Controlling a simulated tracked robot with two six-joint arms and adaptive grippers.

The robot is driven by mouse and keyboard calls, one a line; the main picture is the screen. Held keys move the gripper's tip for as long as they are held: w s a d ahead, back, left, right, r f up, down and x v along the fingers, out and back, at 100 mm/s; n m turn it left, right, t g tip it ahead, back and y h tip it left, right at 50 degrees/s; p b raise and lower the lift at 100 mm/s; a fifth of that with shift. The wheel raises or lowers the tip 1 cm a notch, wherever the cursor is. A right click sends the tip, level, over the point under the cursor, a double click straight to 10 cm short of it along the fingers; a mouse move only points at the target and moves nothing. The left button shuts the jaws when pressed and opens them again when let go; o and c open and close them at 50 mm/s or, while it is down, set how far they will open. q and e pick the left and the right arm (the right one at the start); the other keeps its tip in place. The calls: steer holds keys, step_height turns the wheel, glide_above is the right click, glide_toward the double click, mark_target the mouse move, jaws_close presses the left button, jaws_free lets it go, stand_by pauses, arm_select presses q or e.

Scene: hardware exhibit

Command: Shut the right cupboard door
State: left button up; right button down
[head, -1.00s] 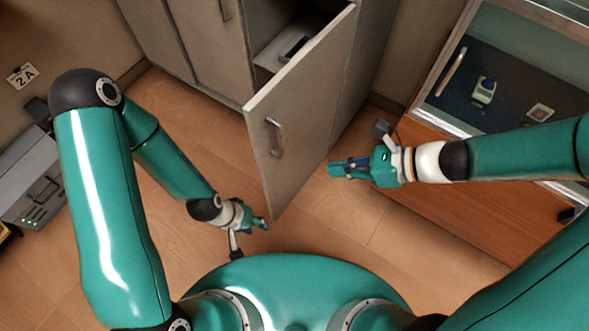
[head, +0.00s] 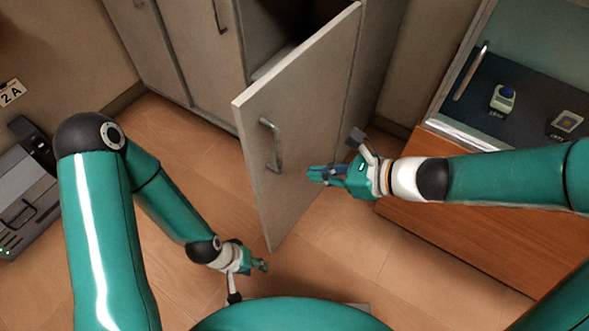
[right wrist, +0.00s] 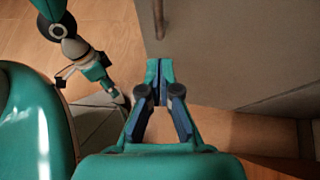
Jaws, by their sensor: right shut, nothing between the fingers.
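The right cupboard door (head: 300,115) is a grey panel standing open, swung out from the cupboard, with its outer face toward my right arm. Its metal handle (head: 273,146) is near the free edge. My right gripper (head: 310,174) is shut and empty, in front of the door's outer face, right of the handle. Whether it touches the panel I cannot tell. The right wrist view shows its closed fingertips (right wrist: 160,68) beside the door (right wrist: 230,50), below the handle (right wrist: 158,18). My left gripper (head: 264,266) is low, near the door's bottom corner; its fingers are too small to read.
The grey cupboard (head: 195,55) stands behind, its other doors shut. At right, a glass-fronted case on a wooden base (head: 440,220) holds small exhibits. A grey device (head: 30,195) stands at left. Wooden floor (head: 190,160) is clear left of the door.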

steer(key=shift+w+a+f+b, duration=0.15)
steer(key=shift+w+a, duration=0.2)
steer(key=shift+a, duration=0.5)
steer(key=shift+w+a+f+b, duration=0.15)
steer(key=shift+w+a, duration=0.15)
steer(key=shift+a, duration=0.55)
steer(key=shift+w+a+f, duration=0.15)
steer(key=shift+w+a, duration=0.2)
steer(key=shift+a, duration=0.5)
